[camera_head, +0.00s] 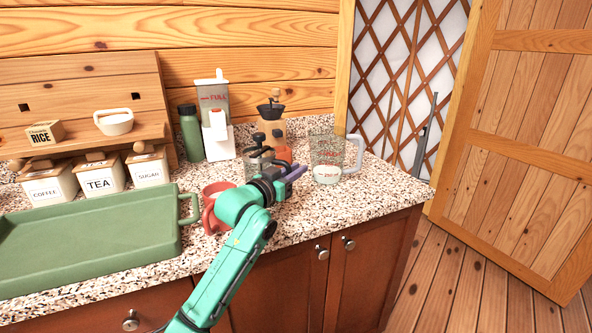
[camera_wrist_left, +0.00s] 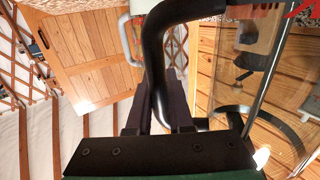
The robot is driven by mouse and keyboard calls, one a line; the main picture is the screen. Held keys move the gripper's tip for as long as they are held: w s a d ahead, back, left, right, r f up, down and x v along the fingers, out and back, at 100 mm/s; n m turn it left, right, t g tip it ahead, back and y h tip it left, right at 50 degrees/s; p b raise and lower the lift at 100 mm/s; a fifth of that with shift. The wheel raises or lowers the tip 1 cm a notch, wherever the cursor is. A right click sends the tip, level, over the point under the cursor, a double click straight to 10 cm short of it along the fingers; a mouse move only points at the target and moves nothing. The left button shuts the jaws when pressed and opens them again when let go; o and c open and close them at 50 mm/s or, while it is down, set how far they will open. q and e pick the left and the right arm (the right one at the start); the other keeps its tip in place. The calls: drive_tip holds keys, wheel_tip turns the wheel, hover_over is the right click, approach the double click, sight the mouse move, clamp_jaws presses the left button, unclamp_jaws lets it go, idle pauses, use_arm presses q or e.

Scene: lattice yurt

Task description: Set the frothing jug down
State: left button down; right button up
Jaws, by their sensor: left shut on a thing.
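The frothing jug (camera_head: 256,160) looks like a clear glass press with a dark lid and frame, above the granite counter at the middle of the head view. Its glass body (camera_wrist_left: 227,65) and curved black handle (camera_wrist_left: 154,45) fill much of the left wrist view. My left gripper (camera_head: 292,174) is at the jug's near right side, shut on the handle; its dark fingers show in the wrist view (camera_wrist_left: 162,105). My arm hides the jug's lower part, so I cannot tell whether its base touches the counter. My right gripper is not in view.
A clear measuring jug (camera_head: 326,150) stands close on the right, a red mug (camera_head: 209,222) close on the left. Behind are an orange cup (camera_head: 284,154), grinder (camera_head: 271,124), white dispenser (camera_head: 216,135) and green bottle (camera_head: 191,135). A green tray (camera_head: 90,211) fills the left. The front right counter (camera_head: 365,205) is clear.

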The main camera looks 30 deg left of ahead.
use_arm(q)
drive_tip(key=shift+f, duration=0.1)
drive_tip(key=c, duration=0.7)
unclamp_jaws()
drive_tip(key=shift+c, duration=0.2)
drive_tip(key=shift+s+f, duration=0.15)
drive_tip(key=shift+s, duration=0.4)
drive_tip(key=s, duration=0.3)
drive_tip(key=s+b, duration=0.1)
drive_tip(key=s, duration=0.3)
drive_tip(key=s+b, duration=0.1)
drive_tip(key=s, duration=0.2)
drive_tip(key=shift+s+a, duration=0.15)
drive_tip(key=shift+a, duration=0.15)
drive_tip(key=s+p, duration=0.2)
drive_tip(key=s, duration=0.1)
drive_tip(key=shift+s+r+p, duration=0.15)
drive_tip(key=shift+r+p, duration=0.05)
drive_tip(key=shift+p, duration=0.1)
drive_tip(key=shift+a, duration=0.1)
